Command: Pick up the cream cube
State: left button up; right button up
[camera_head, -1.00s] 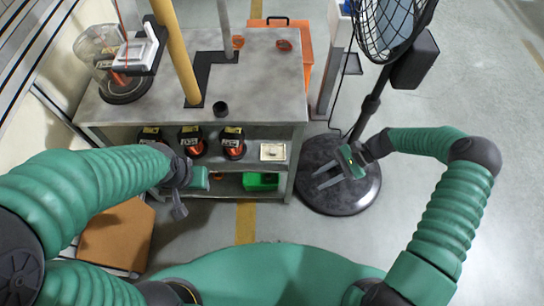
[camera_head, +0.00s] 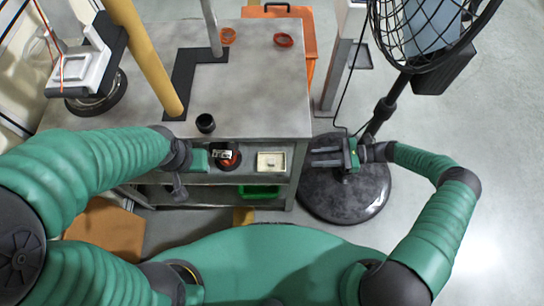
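A pale cream square thing (camera_head: 270,161) with a darker rim sits on the upper shelf under the table top, near its right end. I cannot tell whether it is the cream cube itself or a tray holding it. My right gripper (camera_head: 322,157) is to the right of it, beyond the table's right edge. Its two fingers point left, apart, with nothing between them. My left gripper (camera_head: 180,190) is in front of the shelf, left of the cream thing; its fingers are mostly hidden.
A grey table (camera_head: 255,80) carries a black cup (camera_head: 205,123), orange rings and a yellow post (camera_head: 145,60). A motor part (camera_head: 228,158) sits left of the cream thing; a green bin (camera_head: 260,191) is below. A fan (camera_head: 430,35) on a round black base (camera_head: 345,195) stands right.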

jog(key=b, duration=0.1)
send_near(275, 161)
jog(key=a, duration=0.1)
jog(key=a+f, duration=0.1)
jog(key=a, duration=0.1)
jog(key=shift+a+f, duration=0.2)
jog(key=shift+a, duration=0.1)
jog(key=a, duration=0.1)
jog(key=a+b, duration=0.1)
jog(key=a, duration=0.3)
jog(key=shift+f+b, duration=0.25)
jog(key=shift+b, duration=0.05)
jog(key=shift+c, duration=0.4)
grip_shut()
